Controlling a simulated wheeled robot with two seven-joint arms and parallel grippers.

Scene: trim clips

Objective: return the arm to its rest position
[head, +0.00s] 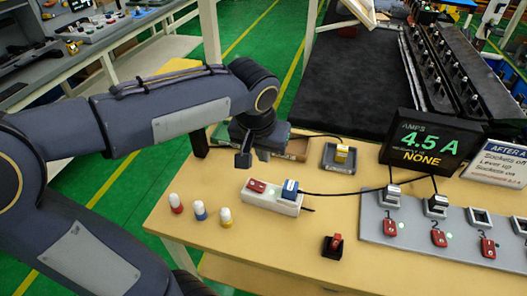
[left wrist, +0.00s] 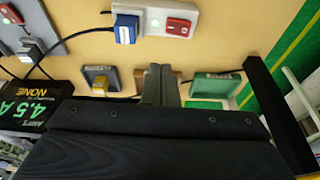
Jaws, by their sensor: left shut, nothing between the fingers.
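My left gripper (head: 243,160) hangs at the end of my left arm, which reaches in from the left over the wooden table (head: 310,253). Its fingers point down, above and just behind the white power strip (head: 258,200). In the left wrist view the fingers (left wrist: 159,84) are together with nothing between them. The power strip (left wrist: 155,32) lies ahead of them there, with a blue plug (left wrist: 124,29) in it and a red switch (left wrist: 179,25). My right gripper is in neither view.
Three small white-topped pegs (head: 200,210) stand at the table's left. A yellow plug sits on a grey pad (head: 328,158) at the back. The socket panel (head: 415,228) and the "4.5 A NONE" display (head: 421,142) are at right. A red-topped black piece (head: 332,247) sits in front.

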